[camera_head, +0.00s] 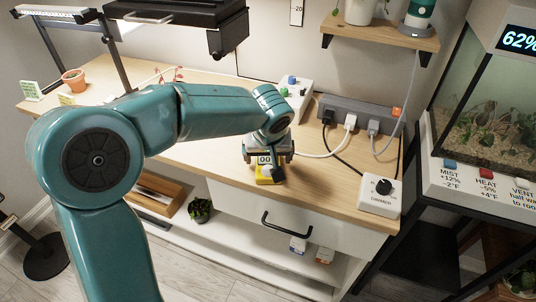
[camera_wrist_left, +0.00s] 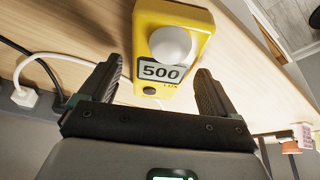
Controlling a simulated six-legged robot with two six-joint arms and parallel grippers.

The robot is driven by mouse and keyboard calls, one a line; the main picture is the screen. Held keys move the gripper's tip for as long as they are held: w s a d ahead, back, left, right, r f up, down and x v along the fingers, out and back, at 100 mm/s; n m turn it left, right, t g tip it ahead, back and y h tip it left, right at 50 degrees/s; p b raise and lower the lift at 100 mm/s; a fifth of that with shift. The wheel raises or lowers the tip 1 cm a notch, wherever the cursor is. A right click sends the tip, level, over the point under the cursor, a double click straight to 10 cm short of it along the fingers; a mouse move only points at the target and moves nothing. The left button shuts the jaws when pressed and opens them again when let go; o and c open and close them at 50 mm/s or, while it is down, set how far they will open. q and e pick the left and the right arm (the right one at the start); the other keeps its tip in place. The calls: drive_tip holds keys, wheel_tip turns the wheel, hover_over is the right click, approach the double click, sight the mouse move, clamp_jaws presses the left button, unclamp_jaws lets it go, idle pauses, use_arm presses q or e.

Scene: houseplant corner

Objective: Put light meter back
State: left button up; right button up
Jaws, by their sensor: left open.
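The light meter (camera_head: 266,181) is a yellow box lying on the wooden bench top near its front edge, above the drawer. In the left wrist view the light meter (camera_wrist_left: 183,17) shows a white dome and a display reading 500 LUX. My left gripper (camera_head: 268,162) is right over the meter in the head view and partly covers it. In the left wrist view my left gripper (camera_wrist_left: 160,75) is open, with one finger on each side of the meter's display end. Gaps show beside both fingers. My right gripper is not in view.
A power strip (camera_head: 358,112) with cables, a white box with coloured buttons (camera_head: 294,88) and a dimmer box (camera_head: 380,194) stand on the bench. A terrarium (camera_head: 497,105) is at the right. The drawer handle (camera_head: 280,231) sticks out below the bench edge.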

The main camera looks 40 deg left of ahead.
use_arm(q)
drive_tip(key=p+v, duration=0.1)
drive_tip(key=v, duration=1.1)
drive_tip(key=shift+p, duration=0.4)
drive_tip(key=shift+a, duration=0.1)
